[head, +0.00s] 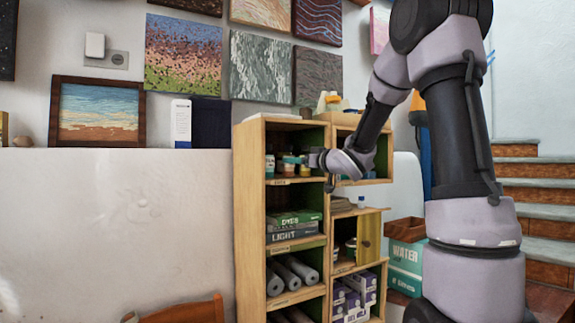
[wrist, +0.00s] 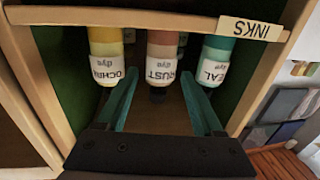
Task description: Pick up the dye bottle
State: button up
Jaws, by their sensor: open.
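Three dye bottles stand in a row in the wrist view, which is upside down: an ochre one (wrist: 106,58), a rust one (wrist: 162,62) and a teal one (wrist: 215,60). Each has a white label. My gripper (wrist: 160,76) is open, with its two teal fingers reaching towards the row. The fingertips lie to either side of the rust bottle in the picture; contact cannot be told. In the head view, my gripper (head: 322,161) is at the shelf's upper compartment, where small bottles (head: 290,164) show, partly hidden by it.
The wooden shelf (head: 248,220) has side walls and a board labelled INKS (wrist: 251,28) bounding the compartment. Below are boxes (head: 293,226) and grey rolls (head: 293,272). A small open cabinet door (head: 369,238) stands to the right. Stairs (head: 545,190) rise at far right.

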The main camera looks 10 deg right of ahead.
jog(key=x, duration=0.7)
jog(key=shift+w+a+f, duration=0.1)
jog(key=shift+w+a, duration=0.05)
jog(key=shift+w, duration=0.2)
grip_shut()
